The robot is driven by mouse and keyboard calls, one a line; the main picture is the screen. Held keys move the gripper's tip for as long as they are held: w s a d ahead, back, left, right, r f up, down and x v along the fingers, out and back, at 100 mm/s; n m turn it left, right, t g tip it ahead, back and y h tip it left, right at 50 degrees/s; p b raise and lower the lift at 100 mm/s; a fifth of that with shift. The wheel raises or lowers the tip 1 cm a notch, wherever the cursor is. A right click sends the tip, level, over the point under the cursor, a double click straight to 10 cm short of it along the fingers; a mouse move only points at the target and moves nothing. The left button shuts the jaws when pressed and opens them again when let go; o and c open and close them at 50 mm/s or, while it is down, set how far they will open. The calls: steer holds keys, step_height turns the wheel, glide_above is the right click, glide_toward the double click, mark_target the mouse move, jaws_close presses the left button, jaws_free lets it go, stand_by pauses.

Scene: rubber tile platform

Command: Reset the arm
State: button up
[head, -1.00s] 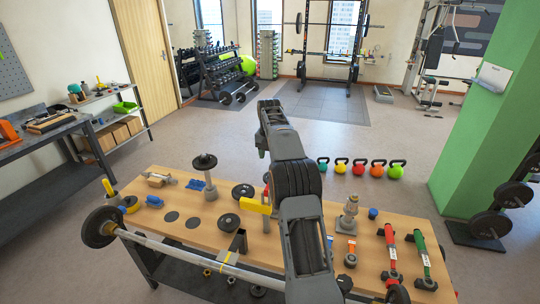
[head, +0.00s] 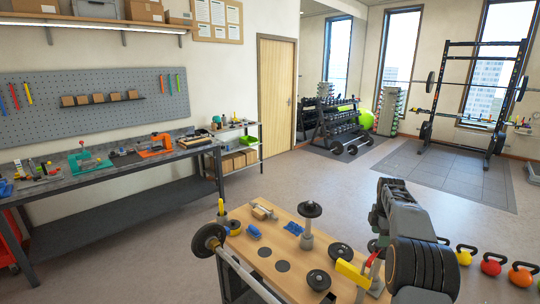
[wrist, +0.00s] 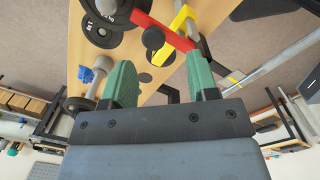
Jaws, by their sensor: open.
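My arm (head: 410,235) rises at the right of the head view and bends down over the wooden bench; its end is mostly hidden there behind the links. In the wrist view my gripper (wrist: 160,80) shows two green fingers spread apart with nothing clasped between them. A red bar (wrist: 162,25) and a yellow piece (wrist: 184,20) show beyond the fingertips, the red bar's end close to the right finger. The yellow piece (head: 350,274) also stands at the bench's right part in the head view.
A workbench (head: 120,165) lines the left wall. The floor (head: 300,180) behind the bench is clear.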

steer(key=s+a+m, duration=0.1)
steer(key=m, duration=0.1)
steer(key=s+a+m, duration=0.1)
steer(key=m, duration=0.1)
steer(key=s+a+m, duration=0.1)
steer(key=m, duration=0.1)
steer(key=shift+s+r, duration=0.1)
steer(key=shift+s, duration=0.2)
steer(key=s+a+r+m+t, duration=0.1)
steer(key=s+a+m, duration=0.2)
steer(key=s+a, duration=0.3)
steer(key=s+a+r+m+t+b, duration=0.1)
steer(key=s+a+m, duration=0.3)
steer(key=s, duration=0.8)
steer(key=s+a+r+m+t+b, duration=0.1)
steer(key=s+a+m, duration=0.3)
steer(key=s+a, duration=0.4)
steer(key=shift+s+a+r+t, duration=0.35)
steer(key=shift+s+r+t, duration=0.35)
steer(key=shift+s, duration=0.1)
steer(key=shift+d, duration=0.1)
